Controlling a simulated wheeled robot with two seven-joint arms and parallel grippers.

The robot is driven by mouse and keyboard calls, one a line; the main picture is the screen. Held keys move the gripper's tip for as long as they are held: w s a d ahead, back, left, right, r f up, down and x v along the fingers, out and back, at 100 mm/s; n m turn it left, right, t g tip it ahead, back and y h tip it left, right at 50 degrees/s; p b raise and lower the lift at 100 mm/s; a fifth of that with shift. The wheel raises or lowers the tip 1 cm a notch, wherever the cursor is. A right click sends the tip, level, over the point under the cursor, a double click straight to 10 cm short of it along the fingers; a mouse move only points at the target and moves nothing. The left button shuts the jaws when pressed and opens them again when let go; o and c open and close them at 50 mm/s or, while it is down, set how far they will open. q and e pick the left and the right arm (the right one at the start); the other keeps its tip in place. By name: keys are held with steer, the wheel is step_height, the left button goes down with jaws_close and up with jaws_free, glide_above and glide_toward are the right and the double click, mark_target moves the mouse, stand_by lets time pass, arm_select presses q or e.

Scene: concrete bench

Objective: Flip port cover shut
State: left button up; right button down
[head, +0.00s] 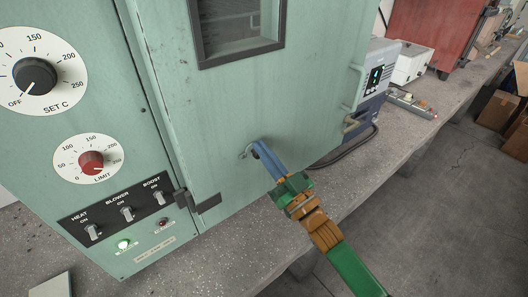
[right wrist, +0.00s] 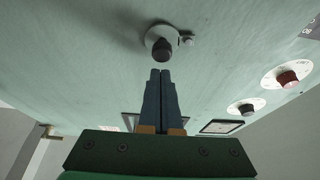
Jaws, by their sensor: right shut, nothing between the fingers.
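The port is a small pale round fitting (right wrist: 152,37) with a dark round middle on the green oven wall, seen in the right wrist view. A small pale knob or pivot (right wrist: 188,41) sits just beside it. I cannot tell how far the cover lies over the hole. In the head view the fitting (head: 246,151) is small and partly hidden by my fingertips. My right gripper (head: 257,148) has blue fingers, shut and empty, with tips close to the fitting; in the right wrist view the tips (right wrist: 160,75) lie just below it. Contact is unclear. My left gripper is not in view.
The green oven (head: 185,100) has a window (head: 238,22), a black latch (head: 200,200), dials (head: 35,76) and toggle switches. A blue-grey device (head: 377,75) and a cable stand behind it on the concrete bench (head: 225,240). Open floor lies at the right.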

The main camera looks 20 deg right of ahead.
steer(key=shift+f, duration=0.5)
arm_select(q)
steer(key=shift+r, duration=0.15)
arm_select(e)
steer(key=shift+d+f+m+t+h, duration=0.15)
steer(key=shift+m+h, duration=0.2)
steer(key=shift+m, duration=0.3)
steer(key=shift+f+m+t+h, duration=0.15)
steer(key=shift+m+h, duration=0.2)
steer(key=shift+m, duration=0.3)
